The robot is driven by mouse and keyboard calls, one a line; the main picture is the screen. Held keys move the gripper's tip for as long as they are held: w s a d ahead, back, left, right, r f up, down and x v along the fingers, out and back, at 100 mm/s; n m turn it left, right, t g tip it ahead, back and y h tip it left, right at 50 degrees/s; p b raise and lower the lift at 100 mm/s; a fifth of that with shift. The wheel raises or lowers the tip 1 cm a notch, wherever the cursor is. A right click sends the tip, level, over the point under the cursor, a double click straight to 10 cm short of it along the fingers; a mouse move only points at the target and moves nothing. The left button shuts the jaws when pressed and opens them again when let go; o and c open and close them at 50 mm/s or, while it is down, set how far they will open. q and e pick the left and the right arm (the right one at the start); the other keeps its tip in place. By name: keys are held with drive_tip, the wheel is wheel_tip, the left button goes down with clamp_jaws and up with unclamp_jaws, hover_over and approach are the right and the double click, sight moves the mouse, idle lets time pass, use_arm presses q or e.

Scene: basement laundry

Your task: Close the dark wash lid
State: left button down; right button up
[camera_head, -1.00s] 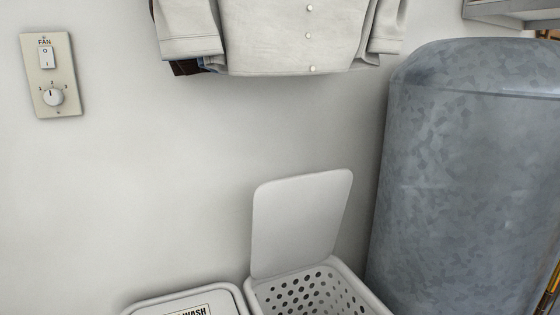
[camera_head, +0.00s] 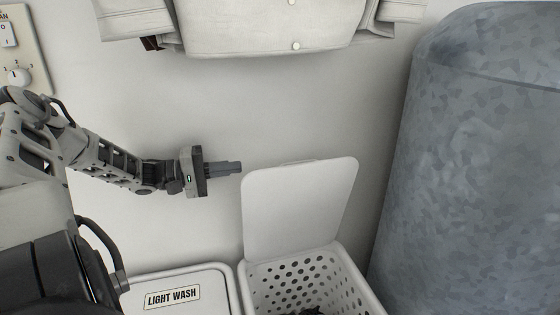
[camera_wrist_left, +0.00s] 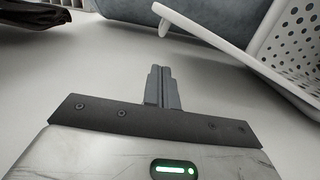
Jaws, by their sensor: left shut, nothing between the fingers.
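The open white lid (camera_head: 298,208) stands raised and leans back toward the wall above a perforated white hamper (camera_head: 362,292). Dark cloth (camera_head: 311,311) shows inside the hamper; its front is cut off by the frame. The lid also shows edge-on in the left wrist view (camera_wrist_left: 203,28), with the perforated hamper wall (camera_wrist_left: 297,40) on the right. My left gripper (camera_head: 238,167) is shut and empty, just left of the lid's upper left edge in the head view, seemingly apart from it. In the left wrist view its fingers (camera_wrist_left: 162,72) are together. My right gripper is not in view.
A closed hamper lid labelled LIGHT WASH (camera_head: 205,281) sits left of the open one. A large grey metal tank (camera_head: 475,170) stands close on the right. A white garment (camera_head: 270,28) hangs above, and a fan switch plate (camera_head: 20,45) is on the wall.

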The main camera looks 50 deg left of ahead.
use_arm(q)
drive_tip(key=shift+b+x, duration=1.75)
drive_tip(key=shift+x, duration=2.8)
drive_tip(key=shift+s+d, duration=0.15)
drive_tip(key=shift+d, duration=0.1)
